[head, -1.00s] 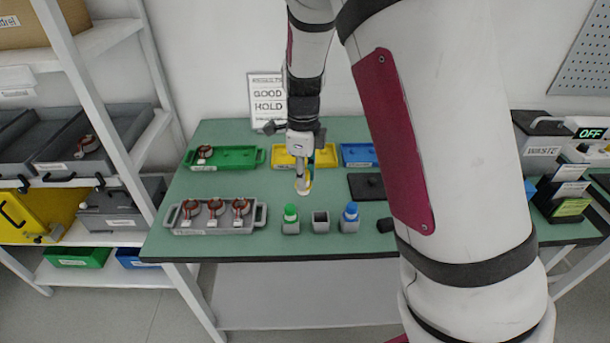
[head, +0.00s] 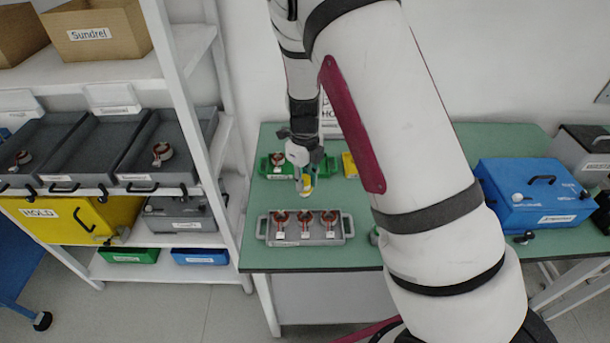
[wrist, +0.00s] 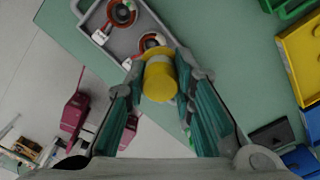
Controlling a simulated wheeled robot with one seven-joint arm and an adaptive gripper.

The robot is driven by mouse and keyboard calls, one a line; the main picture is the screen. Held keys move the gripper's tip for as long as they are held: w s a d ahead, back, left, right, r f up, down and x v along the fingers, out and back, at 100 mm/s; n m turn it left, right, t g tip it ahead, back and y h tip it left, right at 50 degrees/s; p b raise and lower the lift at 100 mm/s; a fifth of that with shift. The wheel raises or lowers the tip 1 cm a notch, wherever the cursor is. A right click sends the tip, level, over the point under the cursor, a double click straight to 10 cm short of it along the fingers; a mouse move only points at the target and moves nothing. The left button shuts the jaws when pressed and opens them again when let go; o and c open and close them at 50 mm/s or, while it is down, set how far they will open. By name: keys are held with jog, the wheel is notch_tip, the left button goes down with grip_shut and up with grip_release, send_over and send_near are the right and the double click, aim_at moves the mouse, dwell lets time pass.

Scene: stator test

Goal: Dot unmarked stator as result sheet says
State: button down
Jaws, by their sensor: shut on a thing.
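My gripper (head: 304,178) is shut on a yellow marker (wrist: 160,80), held between the two fingers in the wrist view. In the head view it hangs behind the grey tray (head: 349,226), over its back edge or just beyond; the height above it is unclear. Three copper-coloured stators with white tags, left (head: 280,221), middle (head: 305,220) and right (head: 329,221), stand in this tray. In the wrist view the marker partly covers one stator (wrist: 150,42), and another (wrist: 122,13) is beyond. Any dots are too small to tell. The result sheet (head: 331,116) is mostly hidden by my arm.
A green tray (head: 264,166) holding a stator (head: 278,160) is behind my gripper, beside a yellow tray (head: 349,165). A blue case (head: 534,193) stands at the right. A shelf rack (head: 187,80) with bins borders the table's left. My arm hides the table's middle.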

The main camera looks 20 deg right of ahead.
aim_at(305, 195)
notch_tip(305, 195, down, 2)
jog(key=shift+w+b, duration=0.1)
jog(key=shift+b, duration=0.25)
jog(key=shift+f+b, duration=0.35)
jog(key=shift+f, duration=1)
jog(key=shift+f, duration=0.65)
dwell(0.4)
jog(key=shift+r+p, duration=0.75)
jog(key=shift+r, duration=2.25)
